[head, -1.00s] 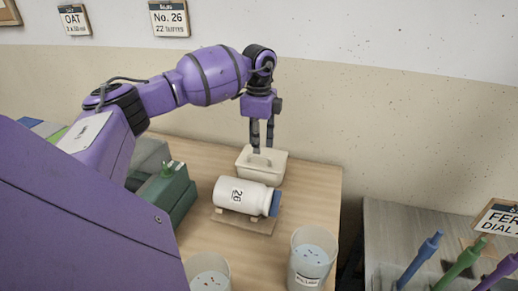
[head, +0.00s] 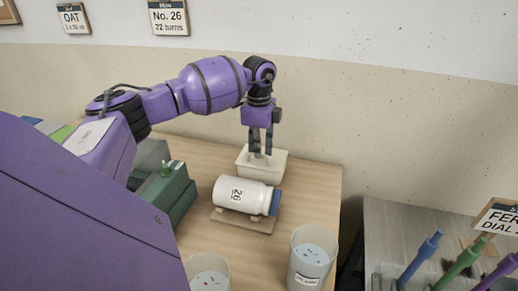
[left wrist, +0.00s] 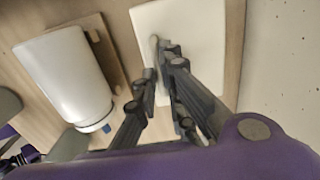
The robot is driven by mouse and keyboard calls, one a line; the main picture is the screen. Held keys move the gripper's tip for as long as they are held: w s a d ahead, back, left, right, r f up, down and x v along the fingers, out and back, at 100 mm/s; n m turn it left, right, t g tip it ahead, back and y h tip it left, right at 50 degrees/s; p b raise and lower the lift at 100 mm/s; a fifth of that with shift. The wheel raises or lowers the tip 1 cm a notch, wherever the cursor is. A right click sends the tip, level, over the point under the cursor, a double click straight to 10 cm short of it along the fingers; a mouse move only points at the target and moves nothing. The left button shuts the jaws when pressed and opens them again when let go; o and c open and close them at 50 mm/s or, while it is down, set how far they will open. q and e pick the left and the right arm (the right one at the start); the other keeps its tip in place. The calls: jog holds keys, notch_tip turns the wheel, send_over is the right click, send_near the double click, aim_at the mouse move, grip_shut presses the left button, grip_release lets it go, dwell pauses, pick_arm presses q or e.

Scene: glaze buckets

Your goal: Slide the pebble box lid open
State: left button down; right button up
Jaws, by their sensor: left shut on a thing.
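The cream pebble box (head: 257,173) stands at the back of the wooden table near the wall. Its lid (left wrist: 200,32) fills the upper middle of the left wrist view, with a raised handle (left wrist: 153,46) on top. My left gripper (head: 262,154) reaches down from above and is shut on the lid's handle; it also shows in the left wrist view (left wrist: 160,64). The fingers hide part of the lid and handle. The lid appears to sit on the box. My right gripper is not in view.
A white jar (head: 236,193) marked 26 lies on a wooden cradle (head: 240,224) just in front of the box. Two clear buckets (head: 310,262) stand at the table's front. A green device (head: 165,190) is at left. Bare table lies right of the box.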

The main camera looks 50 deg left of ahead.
pick_arm(q)
jog(key=shift+d, duration=0.25)
jog(key=w+d+p, duration=0.2)
jog(key=w+d, duration=0.3)
jog(key=d, duration=0.4)
jog(key=shift+d, duration=0.15)
jog(key=shift+f, duration=0.1)
jog(key=c, duration=1.9)
grip_release()
